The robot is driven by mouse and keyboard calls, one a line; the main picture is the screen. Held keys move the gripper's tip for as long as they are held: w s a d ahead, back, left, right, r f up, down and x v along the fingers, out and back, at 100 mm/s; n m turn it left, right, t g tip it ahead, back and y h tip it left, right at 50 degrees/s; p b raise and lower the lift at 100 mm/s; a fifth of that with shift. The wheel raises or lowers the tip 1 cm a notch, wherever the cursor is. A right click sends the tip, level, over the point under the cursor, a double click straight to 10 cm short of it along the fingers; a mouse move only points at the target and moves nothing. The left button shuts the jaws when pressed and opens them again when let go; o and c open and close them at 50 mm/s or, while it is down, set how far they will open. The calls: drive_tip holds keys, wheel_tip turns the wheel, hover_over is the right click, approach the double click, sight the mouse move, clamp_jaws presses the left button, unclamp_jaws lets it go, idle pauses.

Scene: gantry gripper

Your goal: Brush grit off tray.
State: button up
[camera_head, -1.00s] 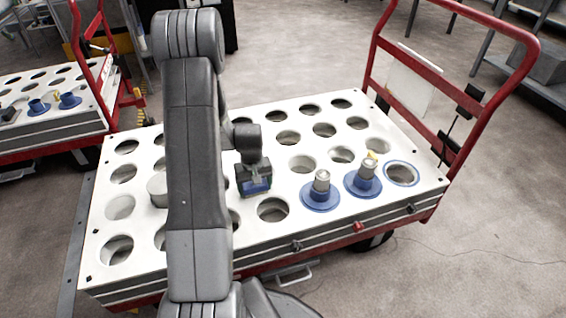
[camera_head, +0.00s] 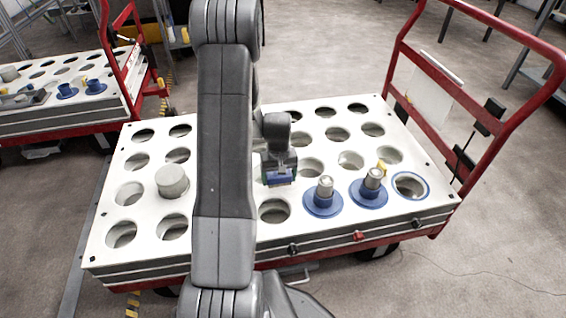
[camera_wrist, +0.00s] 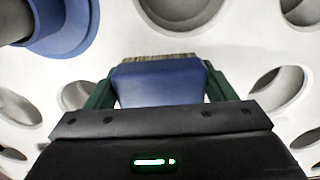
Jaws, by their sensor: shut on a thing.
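The tray (camera_head: 110,250) is a white plate with rows of round holes, on a red cart. My gripper (camera_head: 280,178) is over its middle, shut on a brush. The brush (camera_wrist: 158,85) has a blue body, held between green fingers in the wrist view, with tan bristles (camera_wrist: 155,57) along its far edge. The bristles point to the white surface near a hole; I cannot tell whether they touch. No grit can be made out clearly. My arm hides part of the tray left of the gripper.
Two blue flanged pieces (camera_head: 322,203) (camera_head: 368,193) with metal tops stand right of the gripper. A blue ring (camera_head: 410,186) rims the right-hand hole. A grey cylinder (camera_head: 172,181) stands on the left. The red cart handle (camera_head: 520,120) rises at right; another loaded cart (camera_head: 60,115) is at far left.

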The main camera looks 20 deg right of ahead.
drive_tip(key=shift+r+p, duration=1.55)
drive_tip(key=shift+r, duration=1)
